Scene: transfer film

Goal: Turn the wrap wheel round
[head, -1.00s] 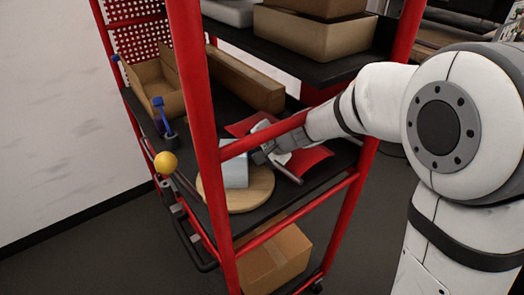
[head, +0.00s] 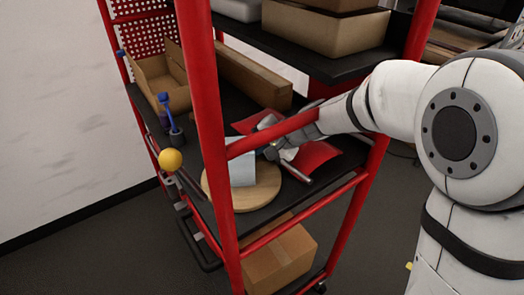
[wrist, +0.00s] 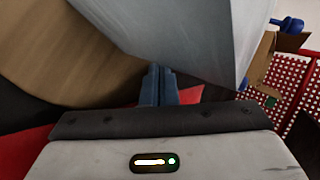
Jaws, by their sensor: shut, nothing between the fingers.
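The wrap wheel appears to be the round wooden disc (head: 264,191) lying flat on the rack's dark shelf. A pale blue-grey box (head: 241,168) stands upright on it. My gripper (head: 269,153) is just right of the box, partly hidden behind a red rack bar. In the wrist view my gripper's blue fingers (wrist: 158,84) are shut together and empty. They lie beside the box (wrist: 190,35) and over the edge of the wooden disc (wrist: 60,50). I cannot tell whether they touch either one.
A red sheet (head: 318,157) lies under my gripper. A red post (head: 205,110) and crossbar (head: 270,135) stand in front. A yellow ball (head: 171,160) is at the front left. A blue-handled tool (head: 168,112) and open cardboard box (head: 157,85) lie behind. An upper shelf (head: 300,62) hangs above.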

